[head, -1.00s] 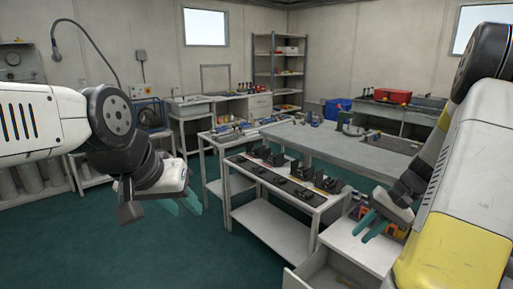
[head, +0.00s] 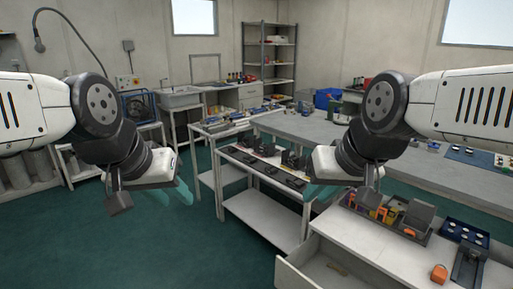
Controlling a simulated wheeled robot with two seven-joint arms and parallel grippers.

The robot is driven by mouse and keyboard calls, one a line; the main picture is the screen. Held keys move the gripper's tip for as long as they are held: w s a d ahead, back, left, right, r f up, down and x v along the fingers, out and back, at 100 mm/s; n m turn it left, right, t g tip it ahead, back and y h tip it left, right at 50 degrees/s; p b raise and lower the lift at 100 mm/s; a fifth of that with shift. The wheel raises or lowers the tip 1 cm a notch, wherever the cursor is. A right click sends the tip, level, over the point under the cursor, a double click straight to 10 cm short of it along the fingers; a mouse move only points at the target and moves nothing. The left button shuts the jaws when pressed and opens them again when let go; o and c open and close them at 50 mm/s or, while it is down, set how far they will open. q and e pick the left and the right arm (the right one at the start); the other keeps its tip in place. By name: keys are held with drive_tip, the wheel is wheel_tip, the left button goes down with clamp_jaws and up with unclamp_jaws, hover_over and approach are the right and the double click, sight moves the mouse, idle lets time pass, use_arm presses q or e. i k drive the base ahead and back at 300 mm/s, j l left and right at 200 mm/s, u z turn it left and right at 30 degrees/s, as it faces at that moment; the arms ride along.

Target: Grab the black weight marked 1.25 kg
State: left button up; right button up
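Several small black objects (head: 268,170) stand on a dark mat on the white two-tier cart (head: 262,222) in the middle. Their markings are too small to read, so I cannot tell which is the 1.25 kg weight. My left gripper (head: 182,194) hangs over the floor, left of the cart and apart from it. Its teal fingers look spread and empty. My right gripper (head: 316,192) is in front of the cart's right end in the picture and hides part of it. Its teal fingers look apart with nothing seen between them.
An open drawer (head: 292,266) juts out at the bottom, under a white counter with a grey tray (head: 412,233), a blue tray (head: 462,232) and an orange item (head: 439,273). A long grey table (head: 300,130) stands behind the cart. Green floor at the left is clear.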

sight(248, 158)
drive_tip(key=k+z, duration=0.15)
drive_tip(key=z, duration=1)
drive_tip(key=i+j+u, duration=0.3)
drive_tip(key=i+j, duration=0.9)
drive_tip(key=j, duration=0.45)
drive_tip(key=i+j+u, duration=0.35)
drive_tip(key=i+j, duration=0.95)
